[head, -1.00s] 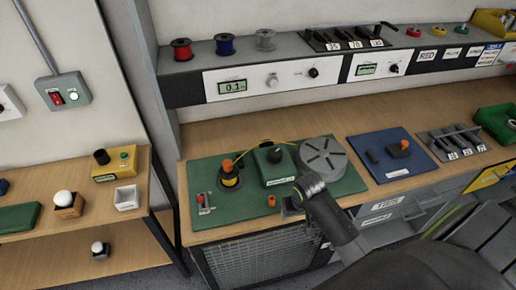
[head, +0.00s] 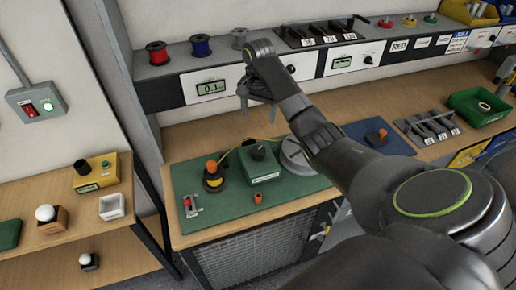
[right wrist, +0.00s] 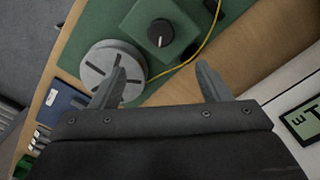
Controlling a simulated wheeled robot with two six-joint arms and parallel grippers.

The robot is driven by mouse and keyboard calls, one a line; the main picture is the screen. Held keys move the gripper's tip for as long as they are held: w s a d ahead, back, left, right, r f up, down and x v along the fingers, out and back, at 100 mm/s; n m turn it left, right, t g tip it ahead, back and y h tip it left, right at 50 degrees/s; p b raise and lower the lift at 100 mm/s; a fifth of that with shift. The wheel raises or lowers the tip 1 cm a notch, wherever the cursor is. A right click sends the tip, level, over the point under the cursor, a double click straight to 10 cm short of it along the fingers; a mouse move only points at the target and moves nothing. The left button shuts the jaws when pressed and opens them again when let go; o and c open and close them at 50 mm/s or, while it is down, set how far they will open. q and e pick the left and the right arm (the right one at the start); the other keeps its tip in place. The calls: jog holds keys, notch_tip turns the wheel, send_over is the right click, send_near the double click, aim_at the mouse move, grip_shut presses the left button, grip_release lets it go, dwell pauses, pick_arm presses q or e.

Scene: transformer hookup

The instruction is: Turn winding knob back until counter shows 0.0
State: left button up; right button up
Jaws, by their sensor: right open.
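The counter display (head: 211,87) on the white shelf panel reads about 0.1. Part of a display (right wrist: 303,120) also shows at the right edge of the right wrist view. A black knob (head: 258,152) with a pale pointer line sits on a green box (head: 262,170) on the green mat. The knob shows clearly in the right wrist view (right wrist: 160,32). My right gripper (head: 257,109) is open and empty, in front of the panel and above the green box. It hides the silver knob beside the display. My left gripper is out of view.
A grey slotted disc (head: 293,158) stands right of the green box, partly behind my arm. A spool with an orange top (head: 212,176) and a yellow wire (head: 228,152) are at its left. Spools (head: 157,52) stand on the shelf above the panel.

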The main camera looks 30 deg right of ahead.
jog(key=b, duration=0.6)
send_over(258, 150)
notch_tip(258, 150, down, 6)
notch_tip(258, 150, down, 11)
jog(key=shift+r+p, duration=0.1)
jog(key=shift+p, duration=0.6)
jog(key=c, duration=1)
jog(key=shift+r, duration=0.1)
